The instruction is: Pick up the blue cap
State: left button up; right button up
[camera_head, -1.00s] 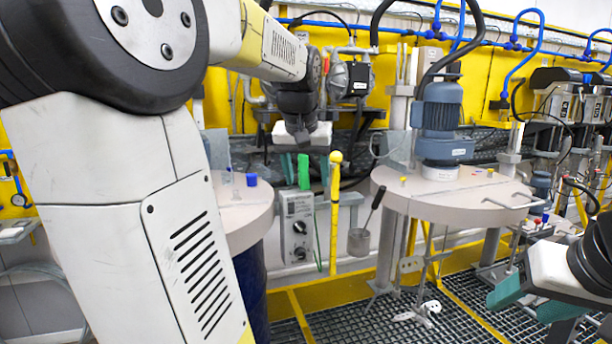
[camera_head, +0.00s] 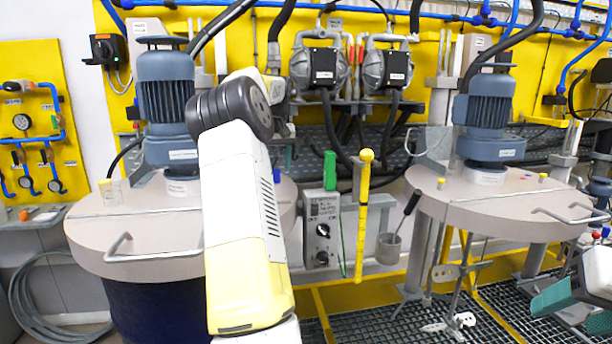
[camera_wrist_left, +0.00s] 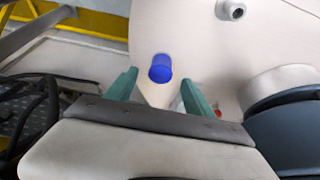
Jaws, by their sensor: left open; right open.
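The blue cap (camera_wrist_left: 160,68) shows in the left wrist view, on the pale drum lid (camera_wrist_left: 205,60). My left gripper (camera_wrist_left: 159,82) is open, with its two teal fingers on either side of the cap in that picture and the cap near the fingertips. I cannot tell whether they touch it. In the head view my left arm covers part of the left drum lid (camera_head: 140,225) and hides the left fingers. My right gripper (camera_head: 573,308) is open and empty at the lower right edge of the head view, far from the cap.
A blue-grey motor (camera_head: 165,95) stands on the left lid, with a metal handle (camera_head: 150,256) at the front. A small red object (camera_wrist_left: 218,113) lies by the right finger. A yellow post (camera_head: 363,220) and a second drum lid (camera_head: 500,205) stand to the right.

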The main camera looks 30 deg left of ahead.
aim_at(275, 170)
pick_arm(q)
jog(key=x, duration=0.4)
jog(key=shift+a+f, duration=0.1)
grip_shut()
